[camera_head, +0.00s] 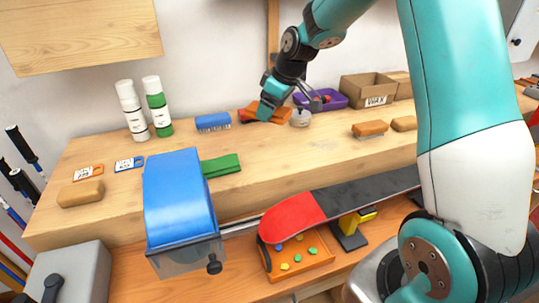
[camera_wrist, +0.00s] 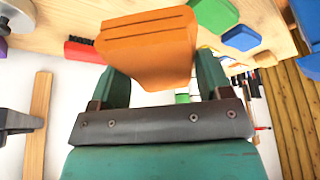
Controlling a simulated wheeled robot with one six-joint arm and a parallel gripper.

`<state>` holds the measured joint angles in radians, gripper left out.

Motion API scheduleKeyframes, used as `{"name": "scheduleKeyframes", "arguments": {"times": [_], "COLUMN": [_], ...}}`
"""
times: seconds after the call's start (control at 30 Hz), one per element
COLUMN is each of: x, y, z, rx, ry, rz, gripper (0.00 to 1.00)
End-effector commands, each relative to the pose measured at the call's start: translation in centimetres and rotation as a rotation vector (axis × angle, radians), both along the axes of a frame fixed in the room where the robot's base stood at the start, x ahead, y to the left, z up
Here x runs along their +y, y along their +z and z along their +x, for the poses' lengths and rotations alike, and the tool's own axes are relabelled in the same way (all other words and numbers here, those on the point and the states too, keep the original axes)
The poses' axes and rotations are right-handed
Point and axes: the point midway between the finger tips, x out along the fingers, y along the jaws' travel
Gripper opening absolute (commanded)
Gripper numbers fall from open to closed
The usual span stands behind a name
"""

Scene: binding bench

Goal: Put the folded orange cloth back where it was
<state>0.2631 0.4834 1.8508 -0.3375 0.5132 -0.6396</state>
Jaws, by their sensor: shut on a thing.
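The folded orange cloth (camera_wrist: 148,55) is between the two fingers of my gripper (camera_wrist: 160,88) in the wrist view, its layered folded edge at the top. In the head view my gripper (camera_head: 272,100) is low over the back of the bench, and part of the orange cloth (camera_head: 262,112) shows at its tip. I cannot tell whether the cloth touches the bench top. The arm's end hides part of it. A red item with dark bristles, like a brush (camera_wrist: 84,51), is beside the cloth in the wrist view; a bit of red (camera_head: 245,115) shows left of the cloth in the head view.
A blue brush (camera_head: 212,121) is left of the cloth, and a small grey round item (camera_head: 300,117) is close on its right. A purple bin (camera_head: 325,100) and a cardboard box (camera_head: 369,90) stand further right. A folded green cloth (camera_head: 221,165) lies nearer the front.

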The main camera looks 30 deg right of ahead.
Motion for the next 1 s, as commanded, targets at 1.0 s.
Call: {"name": "scheduleKeyframes", "arguments": {"times": [1.0], "x": [0.2], "y": [-14.6], "z": [0.1], "rx": [-0.001], "ry": [0.001], "rz": [-0.001], "gripper": [0.49]}}
